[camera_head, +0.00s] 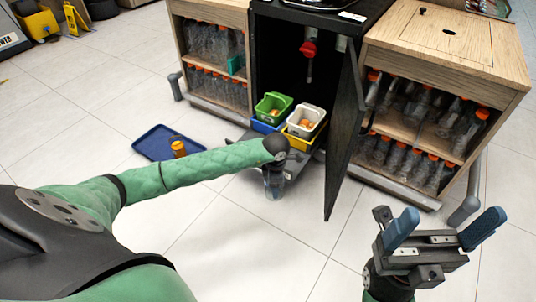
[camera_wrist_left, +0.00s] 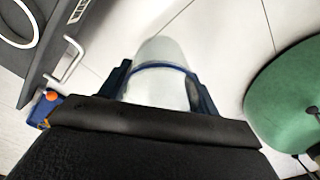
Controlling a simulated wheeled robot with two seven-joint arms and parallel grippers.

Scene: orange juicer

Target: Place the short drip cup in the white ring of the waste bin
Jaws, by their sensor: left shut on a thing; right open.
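My left gripper (camera_wrist_left: 162,88) is shut on a clear cup-like vessel (camera_wrist_left: 160,60), which sits between its dark blue fingers. In the head view the left gripper (camera_head: 273,183) hangs above the floor in front of the open black cabinet, left of its door; its fingers are small there. Part of a white ring (camera_wrist_left: 33,40) shows at the upper left of the left wrist view, on a dark grey surface and apart from the cup. I cannot tell the waste bin clearly in the head view. My right gripper (camera_head: 443,228) is open and empty at the lower right.
The open cabinet door (camera_head: 342,140) stands right of my left gripper. Green (camera_head: 273,107) and white (camera_head: 305,118) baskets stand low in the cabinet. A blue tray (camera_head: 150,142) lies on the floor to the left. Wooden cabinets with bottles flank it. The front floor is clear.

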